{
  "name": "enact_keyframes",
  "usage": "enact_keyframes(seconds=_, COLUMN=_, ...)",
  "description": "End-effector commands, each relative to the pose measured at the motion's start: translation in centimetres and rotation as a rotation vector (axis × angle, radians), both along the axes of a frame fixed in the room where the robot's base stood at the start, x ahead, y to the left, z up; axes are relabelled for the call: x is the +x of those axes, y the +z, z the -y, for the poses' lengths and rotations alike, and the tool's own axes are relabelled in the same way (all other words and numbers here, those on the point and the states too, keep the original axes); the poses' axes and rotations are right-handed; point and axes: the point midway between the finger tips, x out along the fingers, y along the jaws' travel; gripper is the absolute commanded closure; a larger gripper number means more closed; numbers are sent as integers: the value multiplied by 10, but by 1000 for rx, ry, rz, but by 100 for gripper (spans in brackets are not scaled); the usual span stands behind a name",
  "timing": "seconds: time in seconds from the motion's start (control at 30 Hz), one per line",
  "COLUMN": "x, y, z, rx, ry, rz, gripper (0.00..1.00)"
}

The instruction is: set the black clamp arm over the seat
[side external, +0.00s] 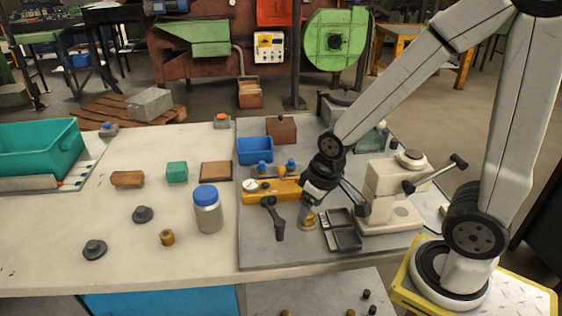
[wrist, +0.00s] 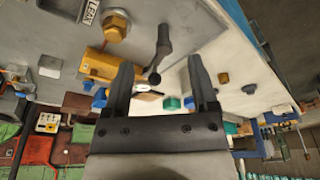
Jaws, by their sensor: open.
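The black clamp arm (side external: 275,217) is beside the yellow fixture (side external: 285,190) on the grey plate, its round knob end at the fixture. In the wrist view the clamp arm (wrist: 163,45) appears between my two fingers, beyond their tips. My gripper (side external: 335,205) is open and empty, to the right of the clamp arm and apart from it. A brass hex-topped post (side external: 307,221) stands just below my gripper; it also shows in the wrist view (wrist: 117,27). I cannot tell for sure which part is the seat.
A blue bin (side external: 255,150) and brown block (side external: 281,129) lie behind the fixture. A blue-lidded jar (side external: 207,210) stands left. The plate's front is mostly clear.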

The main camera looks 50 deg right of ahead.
Motion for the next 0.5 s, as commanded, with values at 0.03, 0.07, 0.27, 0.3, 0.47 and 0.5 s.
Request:
enact_keyframes(seconds=0.03, x=3, y=0, z=0, rx=-3, ry=10, rz=-3, gripper=25)
enact_keyframes(seconds=0.07, x=6, y=1, z=0, rx=-8, ry=20, rz=-6, gripper=25)
enact_keyframes(seconds=0.27, x=35, y=5, z=0, rx=-55, ry=127, rz=-43, gripper=25)
enact_keyframes(seconds=0.3, x=42, y=6, z=1, rx=-69, ry=156, rz=-54, gripper=25)
enact_keyframes(seconds=0.47, x=76, y=10, z=3, rx=-134, ry=282, rz=-102, gripper=25)
enact_keyframes(seconds=0.5, x=84, y=11, z=3, rx=-150, ry=310, rz=-115, gripper=25)
